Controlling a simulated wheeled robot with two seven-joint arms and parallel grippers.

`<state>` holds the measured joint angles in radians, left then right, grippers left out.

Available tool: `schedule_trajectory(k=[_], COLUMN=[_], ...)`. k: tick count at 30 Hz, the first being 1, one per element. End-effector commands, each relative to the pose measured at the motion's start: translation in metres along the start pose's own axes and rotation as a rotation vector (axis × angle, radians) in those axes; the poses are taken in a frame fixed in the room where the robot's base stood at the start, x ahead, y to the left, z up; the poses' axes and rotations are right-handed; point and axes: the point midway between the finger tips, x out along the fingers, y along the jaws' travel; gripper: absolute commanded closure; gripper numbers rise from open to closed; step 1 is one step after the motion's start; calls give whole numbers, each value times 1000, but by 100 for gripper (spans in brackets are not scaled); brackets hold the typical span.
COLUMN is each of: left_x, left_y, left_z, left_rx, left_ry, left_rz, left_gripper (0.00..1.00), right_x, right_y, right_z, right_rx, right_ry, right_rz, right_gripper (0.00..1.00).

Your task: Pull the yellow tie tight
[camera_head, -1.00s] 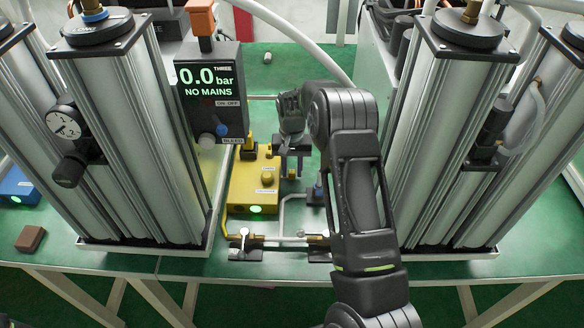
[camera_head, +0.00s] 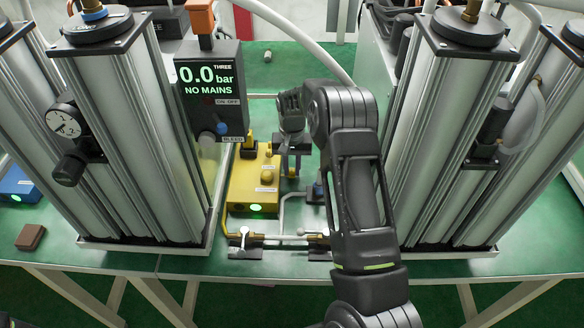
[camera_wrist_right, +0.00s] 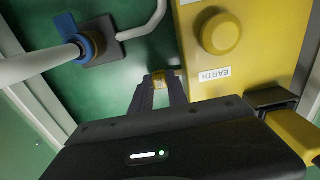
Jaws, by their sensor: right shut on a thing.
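My right gripper (camera_head: 291,174) reaches down to the bench between the two silver column units, just right of the yellow box (camera_head: 243,190). In the right wrist view its two fingers (camera_wrist_right: 160,79) are closed on a small yellow piece (camera_wrist_right: 166,75), which looks like the yellow tie. The fingertips are beside the yellow box (camera_wrist_right: 257,55) marked EARTH. Most of the tie is hidden by the fingers, and I cannot tell how tight it is. In the head view I cannot make out the tie. My left gripper does not show.
Silver columns (camera_head: 135,130) stand left and more (camera_head: 445,140) stand right, close to my arm. A display box (camera_head: 212,95) reads 0.0 bar, NO MAINS. A pipe with valves (camera_head: 280,238) runs along the front. A brown block (camera_head: 30,237) lies at front left.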

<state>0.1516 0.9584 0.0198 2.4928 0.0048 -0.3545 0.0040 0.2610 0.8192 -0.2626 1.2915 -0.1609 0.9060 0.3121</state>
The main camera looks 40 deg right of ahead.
Motion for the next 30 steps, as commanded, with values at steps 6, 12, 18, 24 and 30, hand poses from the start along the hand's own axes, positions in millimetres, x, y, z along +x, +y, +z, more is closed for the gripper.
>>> schedule_trajectory(k=[6, 12, 18, 24, 30], left_x=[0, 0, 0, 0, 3], left_y=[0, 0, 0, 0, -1], left_z=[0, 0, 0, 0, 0], left_rx=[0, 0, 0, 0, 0], left_ry=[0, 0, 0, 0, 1], left_rz=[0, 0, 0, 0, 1], left_gripper=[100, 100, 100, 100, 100], right_x=[0, 0, -1, -1, 1], right_y=[0, 0, 0, 0, 8], right_z=[0, 0, 0, 0, -1], right_rx=[0, 0, 0, 0, 1], right_ry=[0, 0, 0, 1, 1], right_rz=[0, 0, 0, 0, 0], right_gripper=[100, 100, 100, 100, 100])
